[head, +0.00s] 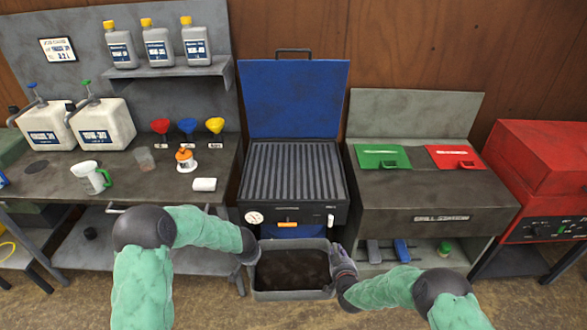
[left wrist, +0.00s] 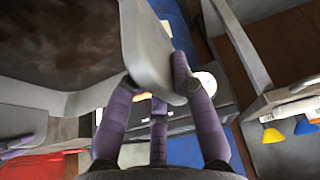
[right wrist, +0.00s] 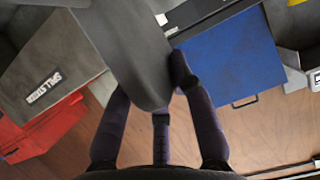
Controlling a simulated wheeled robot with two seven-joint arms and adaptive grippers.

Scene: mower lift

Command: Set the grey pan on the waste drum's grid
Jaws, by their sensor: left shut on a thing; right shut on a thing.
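The grey pan (head: 290,294), with dark contents inside, is held level between my two grippers in front of the waste drum (head: 287,222). The drum's slatted grid (head: 293,170) lies behind the pan and higher, bare, with its blue lid (head: 293,98) standing open. My left gripper (head: 249,252) is shut on the pan's left side; the left wrist view shows its fingers (left wrist: 155,90) around the grey rim. My right gripper (head: 338,264) is shut on the right side; the right wrist view shows its fingers (right wrist: 160,95) on the pan's grey wall.
A workbench (head: 120,192) with jugs, funnels and a white roll (head: 204,184) stands left of the drum. A red cabinet (head: 545,170) is at far right.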

